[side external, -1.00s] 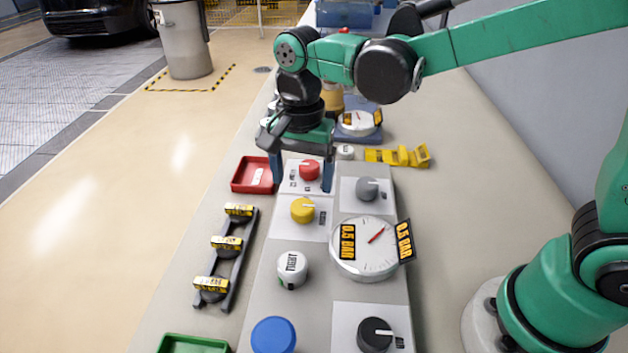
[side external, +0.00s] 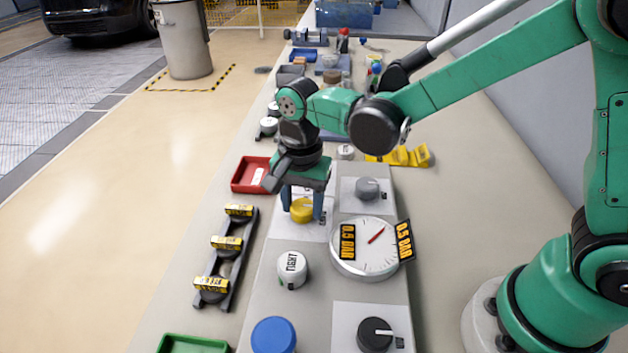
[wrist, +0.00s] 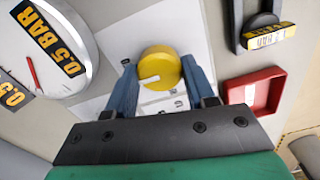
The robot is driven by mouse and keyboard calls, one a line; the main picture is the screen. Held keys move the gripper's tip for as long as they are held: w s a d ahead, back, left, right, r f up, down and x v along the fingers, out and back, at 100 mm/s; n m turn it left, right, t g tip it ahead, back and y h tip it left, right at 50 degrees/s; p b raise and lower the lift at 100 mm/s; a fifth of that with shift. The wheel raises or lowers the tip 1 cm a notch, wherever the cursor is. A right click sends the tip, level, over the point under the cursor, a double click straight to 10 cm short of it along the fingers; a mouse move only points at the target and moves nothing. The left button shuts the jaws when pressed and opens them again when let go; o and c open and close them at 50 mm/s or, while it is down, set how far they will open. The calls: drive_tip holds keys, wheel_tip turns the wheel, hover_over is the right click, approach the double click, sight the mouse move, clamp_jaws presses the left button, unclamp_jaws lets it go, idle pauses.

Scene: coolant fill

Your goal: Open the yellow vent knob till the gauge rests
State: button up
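The round yellow vent knob (side external: 302,210) sits on a white plate on the grey panel, and its top carries a white pointer mark. My gripper (side external: 302,208) is upright over it, with one blue finger on each side. In the wrist view my gripper (wrist: 159,72) looks shut on the yellow knob (wrist: 160,66), its fingertips at the knob's two edges. The round white gauge (side external: 352,262) is right of and nearer than the knob; its red needle points up and right. Its yellow-on-black labels read 0.5 BAR. The gauge (wrist: 40,45) is partly cut off in the wrist view.
A grey knob (side external: 367,188), a white TIGHT cap (side external: 292,270), a blue cap (side external: 273,335) and a black knob (side external: 375,334) share the panel. A red tray (side external: 250,176) and a black rack (side external: 228,262) with yellow-labelled pieces stand at left. The red knob is hidden behind my gripper.

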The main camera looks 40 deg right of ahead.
clamp_jaws()
drive_tip(key=n, duration=1.2)
drive_tip(key=shift+n, duration=2.3)
